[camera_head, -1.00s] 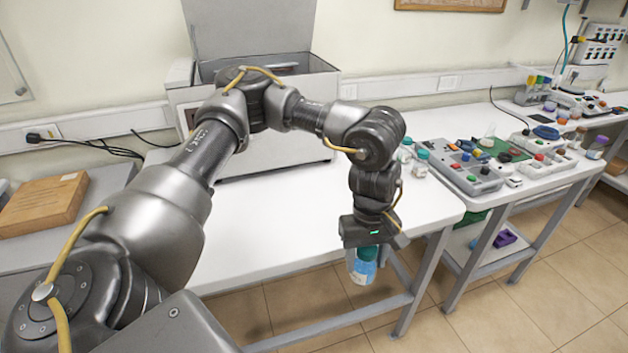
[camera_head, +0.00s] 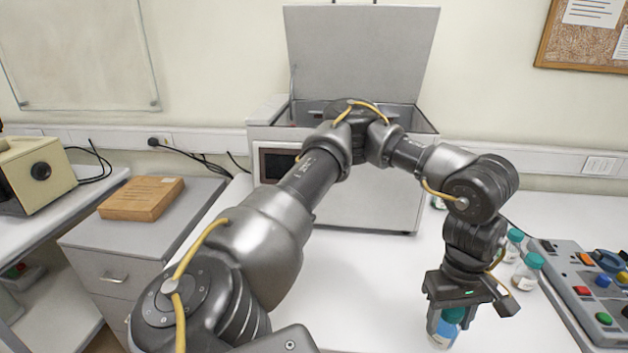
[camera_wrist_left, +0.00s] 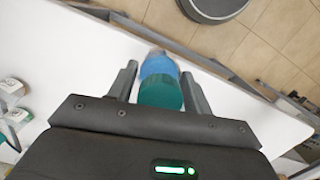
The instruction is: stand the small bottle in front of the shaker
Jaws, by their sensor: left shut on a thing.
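The small bottle (camera_head: 444,335) has a teal cap and a blue-and-white body. My left gripper (camera_head: 452,312) is shut on it by the cap end and holds it hanging down at the front of the white table. In the left wrist view the bottle (camera_wrist_left: 160,72) sits between the two fingers of my gripper (camera_wrist_left: 160,90), close to the table's edge. The shaker (camera_head: 372,208), a large light-grey box with its lid raised, stands at the back of the table, partly behind my left arm. My right gripper is not in view.
Two more teal-capped bottles stand right of my gripper, the nearer one (camera_head: 527,272) beside a control box (camera_head: 590,285) with coloured buttons. The white tabletop (camera_head: 395,262) between the shaker and my gripper is largely clear. A brown box (camera_head: 142,198) lies on a grey cabinet at left.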

